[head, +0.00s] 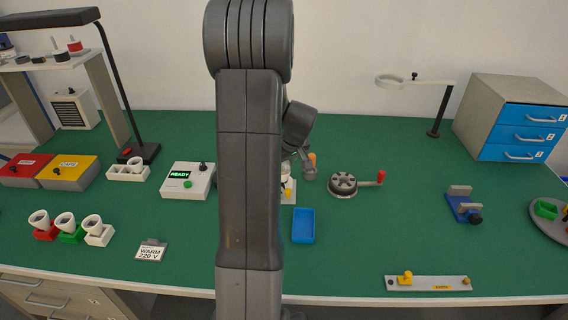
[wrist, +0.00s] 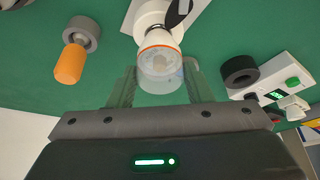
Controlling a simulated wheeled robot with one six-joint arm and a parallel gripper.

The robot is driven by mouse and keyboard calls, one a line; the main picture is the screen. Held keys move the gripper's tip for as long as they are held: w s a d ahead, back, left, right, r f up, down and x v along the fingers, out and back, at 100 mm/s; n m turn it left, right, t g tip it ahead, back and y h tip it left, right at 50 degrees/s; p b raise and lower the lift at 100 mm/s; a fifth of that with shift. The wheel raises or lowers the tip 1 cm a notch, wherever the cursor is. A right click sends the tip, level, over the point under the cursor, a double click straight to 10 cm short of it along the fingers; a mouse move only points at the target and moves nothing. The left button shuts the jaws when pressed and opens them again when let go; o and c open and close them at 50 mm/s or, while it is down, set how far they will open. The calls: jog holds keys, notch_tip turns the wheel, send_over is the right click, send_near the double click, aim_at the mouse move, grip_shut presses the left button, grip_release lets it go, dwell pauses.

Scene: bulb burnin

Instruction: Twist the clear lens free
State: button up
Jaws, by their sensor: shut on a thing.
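The clear lens (wrist: 160,80) is a short transparent cup with an orange ring at its base, on a white fixture (wrist: 150,17) in the wrist view. My gripper (wrist: 161,72) has a finger on each side of the lens and is shut on it. The lens is still against the white body at the orange ring. In the head view my arm hides most of the fixture and the gripper; only a bit of white base (head: 289,191) shows beside the arm.
An orange-tipped piece in a grey ring (wrist: 82,32) and a black ring (wrist: 240,71) flank the fixture. A blue tray (head: 303,226), a round crank device (head: 343,187) and a white READY box (head: 187,181) stand around it.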

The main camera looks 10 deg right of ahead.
jog(key=shift+f+n+b, duration=0.1)
jog(key=shift+n+b, duration=0.3)
jog(key=shift+b, duration=0.05)
jog(key=shift+d+n+y+b, duration=0.1)
jog(key=shift+n+y+b, duration=0.3)
jog(key=shift+n+b, duration=0.2)
jog(key=shift+n, duration=0.4)
jog(key=o, duration=1)
jog(key=shift+r, duration=0.2)
jog(key=v, duration=1.3)
jog(key=shift+d+r+b, duration=0.25)
jog(key=shift+r+b, duration=0.1)
